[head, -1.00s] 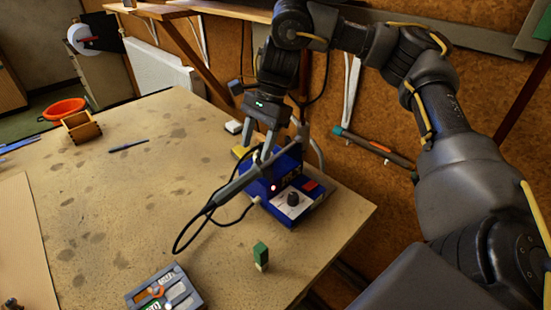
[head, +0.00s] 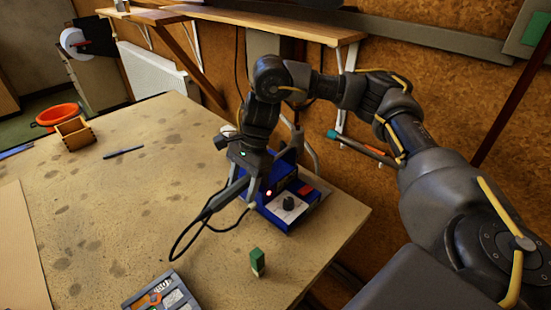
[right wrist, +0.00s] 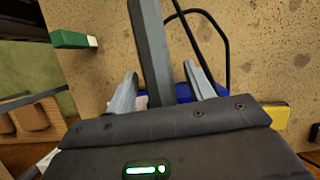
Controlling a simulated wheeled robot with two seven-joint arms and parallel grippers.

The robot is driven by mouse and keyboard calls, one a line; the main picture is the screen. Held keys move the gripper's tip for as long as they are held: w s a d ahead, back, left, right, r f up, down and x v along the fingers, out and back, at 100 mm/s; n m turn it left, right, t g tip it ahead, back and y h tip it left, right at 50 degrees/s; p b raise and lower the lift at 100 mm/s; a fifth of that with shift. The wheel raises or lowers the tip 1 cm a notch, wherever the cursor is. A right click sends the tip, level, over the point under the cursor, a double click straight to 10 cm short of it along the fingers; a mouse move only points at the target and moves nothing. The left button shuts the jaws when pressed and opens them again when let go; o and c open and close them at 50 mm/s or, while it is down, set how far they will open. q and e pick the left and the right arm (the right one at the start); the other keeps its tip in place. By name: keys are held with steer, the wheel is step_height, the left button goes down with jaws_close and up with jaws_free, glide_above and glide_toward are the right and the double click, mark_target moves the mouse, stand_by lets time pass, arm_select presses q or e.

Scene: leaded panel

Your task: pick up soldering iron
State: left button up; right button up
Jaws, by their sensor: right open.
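The soldering iron (head: 229,190) has a grey handle that slants up into the blue soldering station (head: 275,212), with a black cable looping from its lower end. My right gripper (head: 248,174) is low over the station, at the upper part of the handle. In the right wrist view the iron's grey handle (right wrist: 150,45) runs between the two open fingers of my right gripper (right wrist: 160,72), with gaps at both sides. The gripper's body hides the iron's tip end. My left gripper is not in view.
A small green-topped block (head: 257,262) stands in front of the station. A pen (head: 123,152), a wooden box (head: 76,133) and an orange bowl (head: 58,115) are farther left. The middle of the table (head: 130,210) is largely clear.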

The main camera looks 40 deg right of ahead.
steer(key=shift+f, duration=0.1)
steer(key=shift+c, duration=0.3)
jaws_close()
steer(key=shift+r, duration=0.2)
